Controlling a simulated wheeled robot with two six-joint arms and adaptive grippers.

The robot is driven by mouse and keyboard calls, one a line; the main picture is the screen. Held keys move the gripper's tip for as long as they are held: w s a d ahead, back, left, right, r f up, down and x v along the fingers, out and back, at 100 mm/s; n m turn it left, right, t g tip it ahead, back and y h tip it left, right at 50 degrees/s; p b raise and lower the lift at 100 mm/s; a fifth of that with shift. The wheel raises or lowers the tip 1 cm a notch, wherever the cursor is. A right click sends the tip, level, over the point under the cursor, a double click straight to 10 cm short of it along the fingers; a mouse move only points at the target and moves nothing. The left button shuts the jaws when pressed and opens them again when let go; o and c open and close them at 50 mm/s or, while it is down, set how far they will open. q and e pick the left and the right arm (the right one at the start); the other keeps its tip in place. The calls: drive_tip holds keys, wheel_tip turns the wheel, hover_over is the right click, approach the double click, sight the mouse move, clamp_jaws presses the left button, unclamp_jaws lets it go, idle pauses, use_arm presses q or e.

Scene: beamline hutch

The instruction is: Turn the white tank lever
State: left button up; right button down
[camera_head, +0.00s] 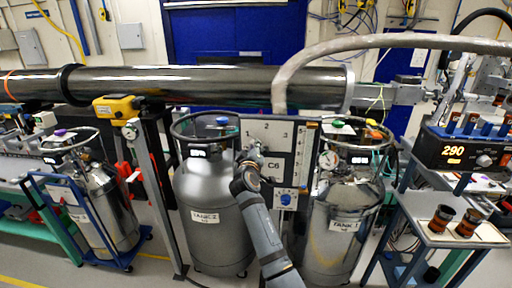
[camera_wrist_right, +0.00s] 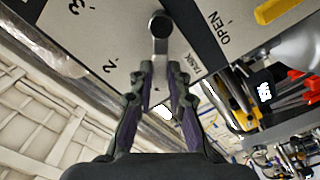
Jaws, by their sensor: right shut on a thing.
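A white panel (camera_head: 268,132) with the numbers 1, 2 and 3 stands between two large steel tanks in the head view. My right gripper (camera_head: 246,157) is at this panel's left edge, and the lever is hidden behind it there. In the right wrist view, a grey lever with a round end (camera_wrist_right: 160,25) stands out from the white panel (camera_wrist_right: 98,35). My right gripper (camera_wrist_right: 159,66) has its fingertips on either side of the lever's shaft and is shut on it. A label reading OPEN shows to the right of the lever. My left gripper is in neither view.
TANK 2 (camera_head: 208,190) stands left of my right arm and TANK 1 (camera_head: 340,225) stands right of it. A long steel pipe (camera_head: 210,87) runs above. A side table (camera_head: 447,236) with two dark cylinders and a blue trolley (camera_head: 62,198) flank the tanks.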

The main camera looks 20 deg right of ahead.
drive_tip(key=shift+f, duration=0.1)
idle(0.4)
drive_tip(key=c, duration=1.3)
unclamp_jaws()
wheel_tip(320, 180, up, 10)
drive_tip(key=shift+a, duration=0.1)
drive_tip(key=shift+c, duration=0.4)
